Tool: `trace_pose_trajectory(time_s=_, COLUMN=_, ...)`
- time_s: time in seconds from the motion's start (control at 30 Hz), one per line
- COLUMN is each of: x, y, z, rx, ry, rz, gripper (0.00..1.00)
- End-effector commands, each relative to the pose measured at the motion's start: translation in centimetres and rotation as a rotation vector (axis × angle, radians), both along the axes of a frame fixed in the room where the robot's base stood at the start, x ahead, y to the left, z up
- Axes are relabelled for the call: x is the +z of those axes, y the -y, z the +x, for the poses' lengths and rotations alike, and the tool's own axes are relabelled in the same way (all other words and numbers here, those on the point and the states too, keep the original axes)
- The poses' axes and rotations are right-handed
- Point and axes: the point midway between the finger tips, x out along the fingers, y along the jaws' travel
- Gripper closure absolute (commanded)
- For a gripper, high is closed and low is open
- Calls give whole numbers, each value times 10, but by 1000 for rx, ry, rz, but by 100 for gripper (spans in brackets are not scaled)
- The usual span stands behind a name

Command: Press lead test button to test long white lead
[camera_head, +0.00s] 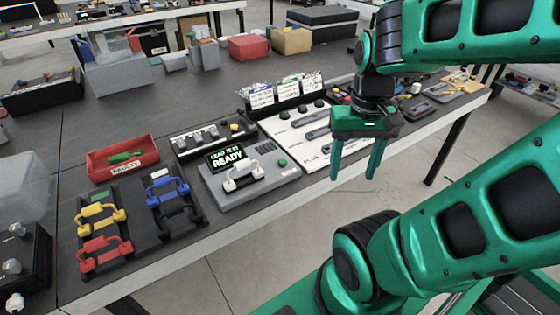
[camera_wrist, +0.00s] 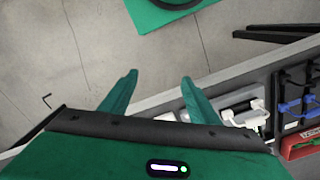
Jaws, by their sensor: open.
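The grey lead tester (camera_head: 262,188) sits near the table's front edge in the head view. Its screen (camera_head: 226,156) reads "LEAD TEST READY". A white lead (camera_head: 242,176) with raised handle-like loops lies on the tester's front; it also shows in the wrist view (camera_wrist: 247,118). A green button (camera_head: 282,162) sits on the tester's right side. My green gripper (camera_head: 353,177) is open and empty, to the right of the tester around the table's front edge. Its fingers point down and touch nothing that I can see. The wrist view shows floor between the fingertips (camera_wrist: 159,78).
Left of the tester are blue and black leads (camera_head: 168,190), yellow and red leads (camera_head: 102,220), and a red bin (camera_head: 122,160) holding a green item. A white panel (camera_head: 300,130) with grey tools lies behind and right. Floor is open in front of the table.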

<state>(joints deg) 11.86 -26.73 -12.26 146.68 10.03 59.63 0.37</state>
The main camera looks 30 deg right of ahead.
Motion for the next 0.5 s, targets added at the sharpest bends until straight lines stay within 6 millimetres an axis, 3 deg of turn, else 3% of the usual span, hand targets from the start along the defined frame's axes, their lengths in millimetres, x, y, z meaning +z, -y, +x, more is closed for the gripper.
trace_pose_trajectory(time_s=0.03, x=0, y=0, z=0, rx=0, ry=0, rz=0, gripper=57)
trace_pose_trajectory(time_s=0.2, x=0, y=0, z=0, rx=0, ry=0, rz=0, gripper=98)
trace_pose_trajectory(time_s=0.5, x=0, y=0, z=0, rx=0, ry=0, rz=0, gripper=100)
